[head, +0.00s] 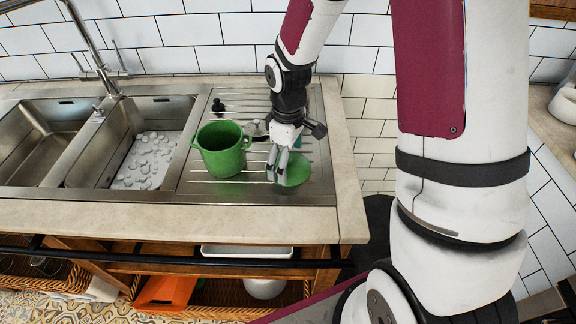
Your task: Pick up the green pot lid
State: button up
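The green pot lid (298,172) is on the right part of the metal drainboard in the head view, partly hidden by my gripper. My gripper (276,178) points down at the lid's left side, its fingers overlapping the lid's edge in the picture. The fingers look close together, but I cannot tell whether they touch the lid or hold it. A green pot (222,152) with side handles stands upright and open on the drainboard, left of my gripper.
A small black-topped item (217,106) stands behind the pot, and a grey metal item (255,128) sits between pot and wrist. The sink basin (166,113) with pale pieces in it is at left, below a tall tap (92,50). The counter's front edge (200,212) is bare.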

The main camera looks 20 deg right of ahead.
jog(key=c, duration=1.6)
jog(key=shift+c, duration=0.2)
